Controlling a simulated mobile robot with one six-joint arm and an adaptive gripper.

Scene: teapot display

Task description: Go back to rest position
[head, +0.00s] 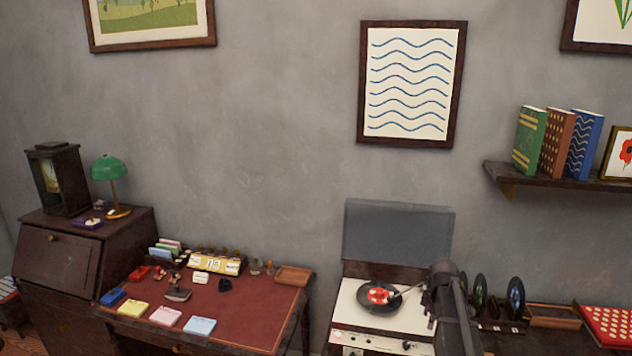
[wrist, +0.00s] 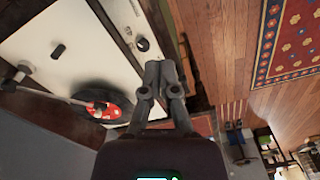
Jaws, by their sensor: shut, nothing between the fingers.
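My gripper (wrist: 165,68) shows in the wrist view with its two fingers together, shut and empty. It is beside the white record player (wrist: 62,25), near its edge, with wooden floor beyond. The head view shows part of my dark arm (head: 452,310) in front of the right side of the record player (head: 350,318); the gripper itself cannot be made out there. A black record with a red label (head: 380,295) lies on the turntable, and the grey lid (head: 398,232) stands open.
A desk with a red top (head: 245,308) stands left of the player, holding coloured notepads and small items. Upright records (head: 515,298) and a wooden tray (head: 553,316) are at the right. A shelf (head: 560,178) with books is on the wall. A patterned rug (wrist: 290,45) lies on the floor.

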